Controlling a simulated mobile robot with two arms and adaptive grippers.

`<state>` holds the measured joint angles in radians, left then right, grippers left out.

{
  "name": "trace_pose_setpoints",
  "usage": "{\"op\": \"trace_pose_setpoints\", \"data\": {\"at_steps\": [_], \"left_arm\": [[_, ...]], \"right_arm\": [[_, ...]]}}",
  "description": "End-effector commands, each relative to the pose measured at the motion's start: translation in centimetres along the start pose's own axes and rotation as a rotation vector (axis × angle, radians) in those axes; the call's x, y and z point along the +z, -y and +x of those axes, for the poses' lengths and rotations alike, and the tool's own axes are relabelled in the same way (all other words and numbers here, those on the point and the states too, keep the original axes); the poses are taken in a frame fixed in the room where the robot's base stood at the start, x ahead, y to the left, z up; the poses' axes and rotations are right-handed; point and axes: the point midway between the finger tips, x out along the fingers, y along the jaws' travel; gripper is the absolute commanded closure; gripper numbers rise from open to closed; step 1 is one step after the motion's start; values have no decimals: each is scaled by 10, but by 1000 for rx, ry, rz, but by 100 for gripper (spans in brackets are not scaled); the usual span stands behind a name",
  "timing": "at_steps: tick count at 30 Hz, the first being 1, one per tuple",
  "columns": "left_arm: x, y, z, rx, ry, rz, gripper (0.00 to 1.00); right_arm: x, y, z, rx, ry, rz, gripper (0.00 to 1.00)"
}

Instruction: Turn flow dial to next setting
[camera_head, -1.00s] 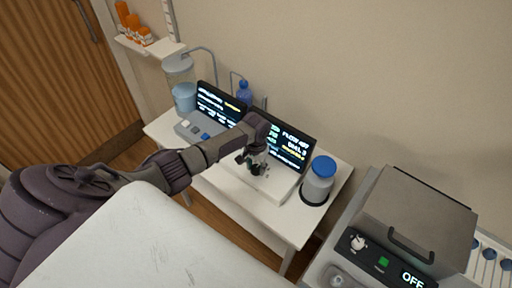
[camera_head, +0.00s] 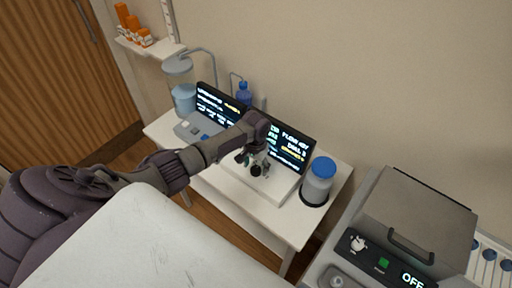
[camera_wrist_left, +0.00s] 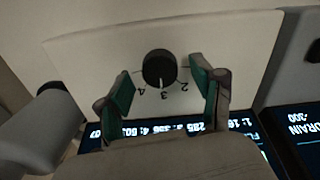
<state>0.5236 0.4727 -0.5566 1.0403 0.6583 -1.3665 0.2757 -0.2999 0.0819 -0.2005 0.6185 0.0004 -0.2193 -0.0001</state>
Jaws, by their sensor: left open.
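The black flow dial (camera_wrist_left: 159,68) sits on a white panel in the left wrist view, with the numbers 2, 3 and 4 beside it. Its white pointer line aims at 3. My left gripper (camera_wrist_left: 161,82) is open, its green-padded fingers on either side of the dial with visible gaps. In the head view the left gripper (camera_head: 253,164) is above the white flow device (camera_head: 284,188), and the dial shows as a small dark spot (camera_head: 256,171). The flow screen (camera_head: 291,146) stands behind it, partly covered by my arm. My right gripper is not seen.
A second screen device (camera_head: 203,127) stands left on the white table (camera_head: 318,207). A blue-capped jar (camera_head: 319,180) is at the right, a blue bottle (camera_head: 244,92) behind. A grey-lidded machine reading OFF (camera_head: 415,220) stands at the right. A white surface (camera_head: 150,245) lies in front.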

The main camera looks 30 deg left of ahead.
Motion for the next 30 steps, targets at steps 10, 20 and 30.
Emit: {"op": "trace_pose_setpoints", "data": {"at_steps": [10,20,30], "left_arm": [[-1,0,-72,1,-6,1,33],[0,0,-109,0,-2,0,33],[0,0,-111,0,-2,-1,33]], "right_arm": [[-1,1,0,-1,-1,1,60],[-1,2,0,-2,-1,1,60],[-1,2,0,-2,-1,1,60]]}}
